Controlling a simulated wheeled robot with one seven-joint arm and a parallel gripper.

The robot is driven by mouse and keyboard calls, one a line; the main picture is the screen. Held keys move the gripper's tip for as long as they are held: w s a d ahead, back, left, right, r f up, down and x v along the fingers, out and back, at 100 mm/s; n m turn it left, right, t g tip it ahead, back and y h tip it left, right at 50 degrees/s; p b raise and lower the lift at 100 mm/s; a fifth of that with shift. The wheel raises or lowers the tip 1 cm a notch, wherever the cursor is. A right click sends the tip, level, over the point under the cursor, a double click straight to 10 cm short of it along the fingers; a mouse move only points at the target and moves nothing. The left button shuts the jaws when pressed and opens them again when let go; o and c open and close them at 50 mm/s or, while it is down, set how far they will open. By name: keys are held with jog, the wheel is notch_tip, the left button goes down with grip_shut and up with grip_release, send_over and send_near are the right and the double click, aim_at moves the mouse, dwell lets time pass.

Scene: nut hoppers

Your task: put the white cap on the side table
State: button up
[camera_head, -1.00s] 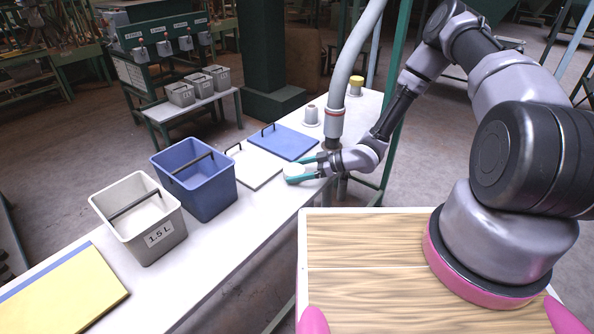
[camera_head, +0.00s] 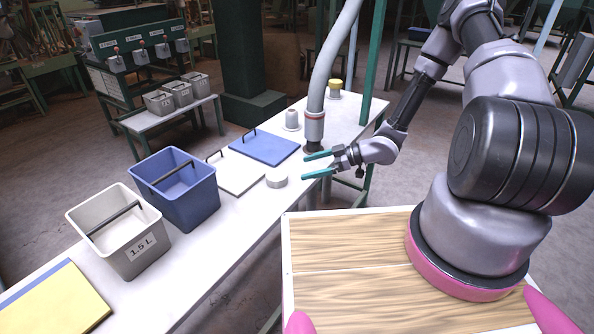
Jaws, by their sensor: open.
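The white cap (camera_head: 277,180) is a short round white piece. It sits on the long white table (camera_head: 236,226), near its front edge, just right of the white lid. My gripper (camera_head: 312,165) is open, with teal fingers pointing left over the table edge. The fingers are empty. The cap is apart from them, a little to the left of the fingertips. I cannot tell which surface the task calls the side table.
A white lid (camera_head: 240,178) and a blue lid (camera_head: 265,149) lie by the cap. A blue bin (camera_head: 189,205) and a grey bin (camera_head: 124,252) stand left. A hose spout (camera_head: 314,128) stands behind my gripper. A low table (camera_head: 165,124) holds small bins.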

jog(key=shift+d+r, duration=0.2)
jog(key=shift+d, duration=0.25)
jog(key=w+d+r+m+t+h, duration=0.3)
jog(key=w+d+r+h, duration=0.4)
jog(key=w+d+r, duration=0.25)
jog(key=d+r+m+t+h, duration=0.1)
jog(key=d+r+m+h, duration=0.25)
jog(key=r, duration=0.45)
jog(key=d+r+m+t+h, duration=0.1)
jog(key=d+r+m+h, duration=0.1)
jog(key=d+r, duration=0.45)
jog(key=s+d+r+m+h, duration=0.1)
jog(key=s+r+m, duration=0.2)
jog(key=s+r, duration=0.35)
jog(key=s+r+m+h, duration=0.1)
jog(key=s+r+m, duration=0.25)
jog(key=r, duration=0.55)
jog(key=s+a+r+m+y, duration=0.1)
jog(key=s+a+r+m, duration=0.1)
jog(key=s, duration=0.7)
jog(key=s+a+r+m+y, duration=0.2)
jog(key=s+a+r+m, duration=0.1)
jog(key=s, duration=0.6)
notch_tip(320, 180, up, 2)
jog(key=shift+a+r, duration=0.25)
jog(key=shift+a, duration=0.45)
